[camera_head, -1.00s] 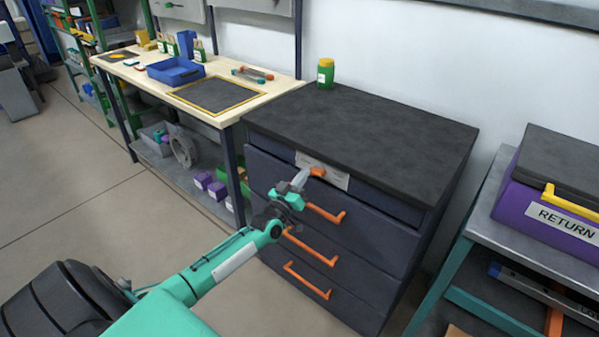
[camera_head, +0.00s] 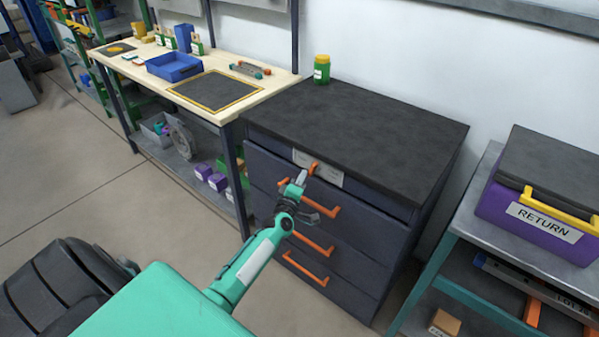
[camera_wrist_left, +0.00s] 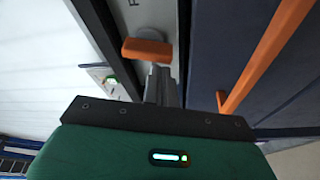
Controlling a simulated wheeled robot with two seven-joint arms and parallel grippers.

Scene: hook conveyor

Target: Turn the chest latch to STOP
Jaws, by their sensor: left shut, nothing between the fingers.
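The chest (camera_head: 385,215) is dark blue with a black top and orange drawer handles. Its latch (camera_head: 313,168) is a small orange lever on a pale plate (camera_head: 328,174) at the upper front. The plate's lettering is too small to read. My left gripper (camera_head: 303,176) is shut and empty, its tips right at the latch. In the left wrist view the orange latch (camera_wrist_left: 146,50) lies just ahead of the closed fingers (camera_wrist_left: 158,85); whether they touch it I cannot tell. My right gripper is not in view.
An orange drawer handle (camera_head: 322,208) is close beside my left wrist. A green jar with a yellow lid (camera_head: 322,70) stands on the chest's back edge. A workbench (camera_head: 230,113) is at left, and a cart with a purple RETURN box (camera_head: 530,222) is at right.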

